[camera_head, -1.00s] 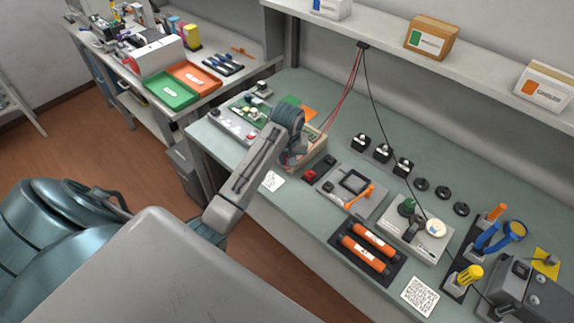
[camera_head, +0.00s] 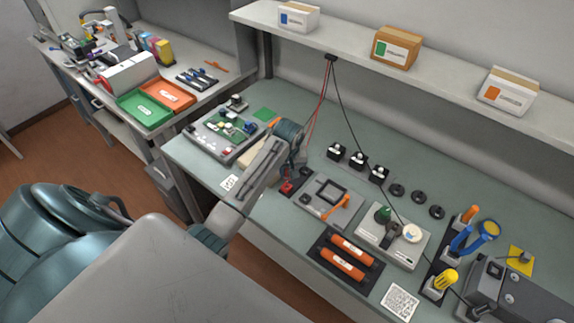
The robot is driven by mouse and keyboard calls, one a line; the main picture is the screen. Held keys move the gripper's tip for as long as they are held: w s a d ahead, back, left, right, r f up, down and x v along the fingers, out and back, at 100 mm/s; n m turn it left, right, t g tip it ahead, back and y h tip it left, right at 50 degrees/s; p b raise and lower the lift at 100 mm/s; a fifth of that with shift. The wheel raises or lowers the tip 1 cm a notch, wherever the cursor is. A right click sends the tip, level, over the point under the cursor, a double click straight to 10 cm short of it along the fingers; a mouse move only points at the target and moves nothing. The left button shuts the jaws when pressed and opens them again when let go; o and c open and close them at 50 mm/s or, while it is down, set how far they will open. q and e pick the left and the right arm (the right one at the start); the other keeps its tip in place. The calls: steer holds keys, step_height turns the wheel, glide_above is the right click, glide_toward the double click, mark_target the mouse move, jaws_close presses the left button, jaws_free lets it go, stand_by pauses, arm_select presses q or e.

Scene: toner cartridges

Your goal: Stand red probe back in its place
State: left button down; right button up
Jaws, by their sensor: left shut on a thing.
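My left gripper (camera_head: 299,163) is at the end of my arm from the left, low over the bench, just behind a small red holder block (camera_head: 287,187). It is shut on the red probe, whose body is mostly hidden behind my wrist. The red leads (camera_head: 318,100) run from a hook (camera_head: 331,57) under the shelf down to the gripper. A black holder block (camera_head: 305,174) sits beside the red one. I cannot tell whether the probe touches the holder. My right gripper is out of view.
A circuit board fixture (camera_head: 222,133) and a wooden tray (camera_head: 252,158) lie left of the gripper. A grey plate with a screen frame (camera_head: 328,194) is close on the right. A black lead (camera_head: 362,155) hangs across the bench. Orange cylinders (camera_head: 345,262) lie in front.

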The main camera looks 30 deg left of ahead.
mark_target(287, 178)
arm_select(q)
steer(key=shift+s+f, duration=0.1)
steer(key=shift+f, duration=0.3)
steer(key=shift+f, duration=0.1)
stand_by(0.5)
steer(key=shift+f, duration=0.15)
steer(key=shift+f, duration=0.8)
stand_by(0.5)
steer(key=shift+f, duration=0.15)
stand_by(0.3)
steer(key=shift+f, duration=0.65)
stand_by(0.4)
